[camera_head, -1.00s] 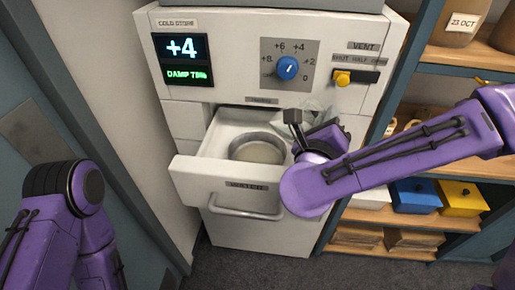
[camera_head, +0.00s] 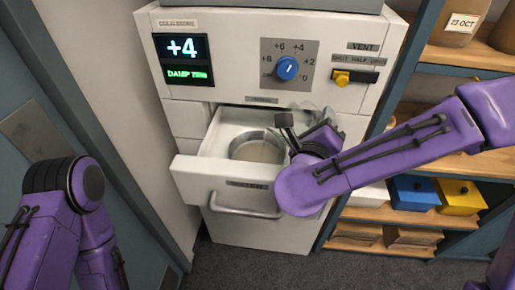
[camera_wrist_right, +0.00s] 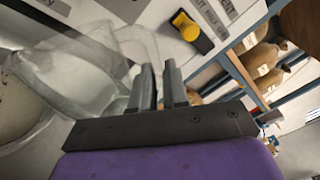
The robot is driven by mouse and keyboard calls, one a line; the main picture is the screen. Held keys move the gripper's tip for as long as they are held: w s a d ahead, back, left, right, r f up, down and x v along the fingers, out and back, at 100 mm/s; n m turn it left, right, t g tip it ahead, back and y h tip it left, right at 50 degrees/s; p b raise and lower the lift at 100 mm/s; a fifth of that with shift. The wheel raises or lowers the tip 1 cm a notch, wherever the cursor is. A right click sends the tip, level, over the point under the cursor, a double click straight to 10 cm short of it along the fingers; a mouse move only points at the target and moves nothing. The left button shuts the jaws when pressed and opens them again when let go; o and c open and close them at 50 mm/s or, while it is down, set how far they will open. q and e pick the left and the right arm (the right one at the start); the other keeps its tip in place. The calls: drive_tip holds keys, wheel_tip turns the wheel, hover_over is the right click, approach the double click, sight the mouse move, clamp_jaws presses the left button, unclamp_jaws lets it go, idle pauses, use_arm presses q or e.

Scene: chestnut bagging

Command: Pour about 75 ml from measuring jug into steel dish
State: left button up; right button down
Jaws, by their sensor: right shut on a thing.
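The steel dish (camera_head: 258,147) sits inside the open drawer of the cold store; its edge also shows at the left of the right wrist view (camera_wrist_right: 18,105). My right gripper (camera_head: 296,130) is over the drawer's right side, shut on the clear measuring jug (camera_wrist_right: 75,75). In the right wrist view the jug lies just beyond the fingers, tilted toward the dish. In the head view the jug is small, faint and mostly hidden behind the gripper. I cannot tell the liquid level. My left arm shows at lower left; its gripper is out of view.
The drawer front (camera_head: 225,182) stands pulled out with a handle below. The cabinet panel has a blue dial (camera_head: 287,68), a yellow vent slider (camera_head: 341,78) and a +4 display (camera_head: 182,47). Shelves with a blue box (camera_head: 415,193) and a yellow box (camera_head: 460,196) stand right.

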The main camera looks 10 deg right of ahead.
drive_tip(key=shift+w+a+r+n+p, duration=0.15)
drive_tip(key=shift+a+n+p, duration=0.1)
drive_tip(key=shift+n+p, duration=0.3)
idle(1.3)
drive_tip(key=m+b, duration=0.1)
drive_tip(key=b, duration=0.1)
drive_tip(key=s+d+m+b, duration=0.1)
drive_tip(key=m+b, duration=0.1)
drive_tip(key=shift+d+m, duration=0.2)
drive_tip(key=shift+m, duration=0.05)
drive_tip(key=shift+d+r, duration=0.1)
drive_tip(key=shift+d, duration=0.1)
drive_tip(key=d+m+b, duration=0.1)
drive_tip(key=s+f+m+b, duration=0.1)
drive_tip(key=b, duration=0.1)
drive_tip(key=shift+d+m, duration=0.3)
drive_tip(key=shift+d, duration=0.05)
drive_tip(key=shift+w+a, duration=0.1)
drive_tip(key=shift+a, duration=0.05)
idle(0.8)
